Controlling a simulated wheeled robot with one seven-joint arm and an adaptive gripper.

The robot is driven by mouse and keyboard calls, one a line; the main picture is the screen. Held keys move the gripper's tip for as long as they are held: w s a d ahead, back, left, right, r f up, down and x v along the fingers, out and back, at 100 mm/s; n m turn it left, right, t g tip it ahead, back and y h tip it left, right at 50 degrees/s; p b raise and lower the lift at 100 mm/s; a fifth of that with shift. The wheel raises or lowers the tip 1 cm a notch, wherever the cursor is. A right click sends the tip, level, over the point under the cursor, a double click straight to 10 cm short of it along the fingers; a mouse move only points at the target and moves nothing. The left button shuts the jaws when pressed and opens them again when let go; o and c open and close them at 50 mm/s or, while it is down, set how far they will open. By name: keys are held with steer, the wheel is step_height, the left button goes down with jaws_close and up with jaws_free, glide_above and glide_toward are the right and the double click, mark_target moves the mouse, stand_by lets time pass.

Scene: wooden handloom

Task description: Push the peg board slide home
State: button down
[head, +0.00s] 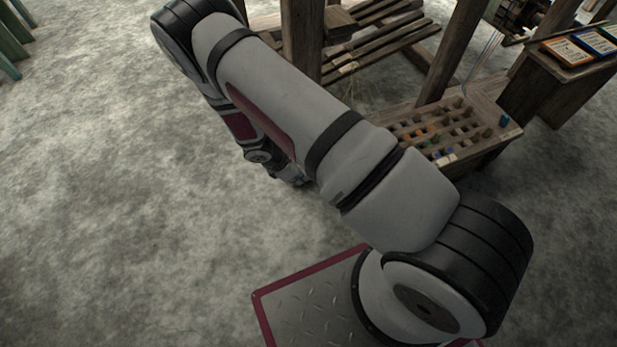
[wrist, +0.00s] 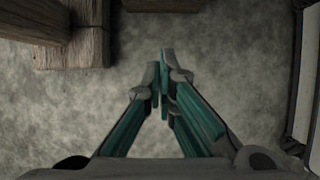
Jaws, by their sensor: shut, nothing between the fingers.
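The peg board (head: 435,130) is a wooden tray with rows of small pegs, some coloured, at the right of the head view. My arm hides its left end, and I cannot tell how far its slide stands out. My gripper (wrist: 164,75) shows in the wrist view with its teal-lined fingers together and nothing between them. It hangs over bare floor, apart from the wooden parts in that view. In the head view my arm hides the gripper's fingers. I cannot make out the peg board in the wrist view.
Dark wooden beams (wrist: 72,45) stand at the upper left of the wrist view. In the head view, loom posts (head: 302,40) and a slatted part (head: 375,40) stand behind my arm. A side stand (head: 560,75) holds coloured cards.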

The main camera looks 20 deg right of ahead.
steer(key=shift+p+v, duration=0.65)
steer(key=shift+v, duration=2.05)
